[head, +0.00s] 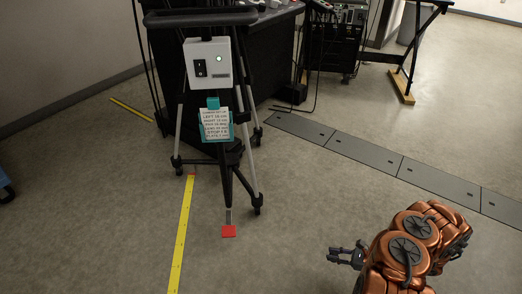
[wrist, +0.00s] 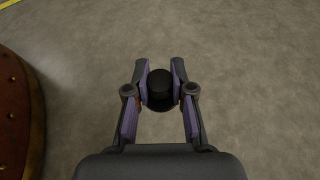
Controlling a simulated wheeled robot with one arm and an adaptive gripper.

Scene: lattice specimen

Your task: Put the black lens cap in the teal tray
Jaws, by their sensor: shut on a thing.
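My gripper (wrist: 160,80) is shut on a black, round, cap-like thing, the black lens cap (wrist: 160,92), which sits between the two finger pads above the floor. In the head view my gripper (head: 336,255) reaches left from the lower right, over bare floor; the cap is too small to make out there. No teal tray can be made out in either view. A teal holder (head: 232,126) with a printed card hangs on the tripod.
A black tripod (head: 249,185) with a white switch box (head: 207,64) stands left of centre. A grey cable cover (head: 380,156) crosses at right. A rounded brown studded thing (wrist: 18,120) is at left in the wrist view.

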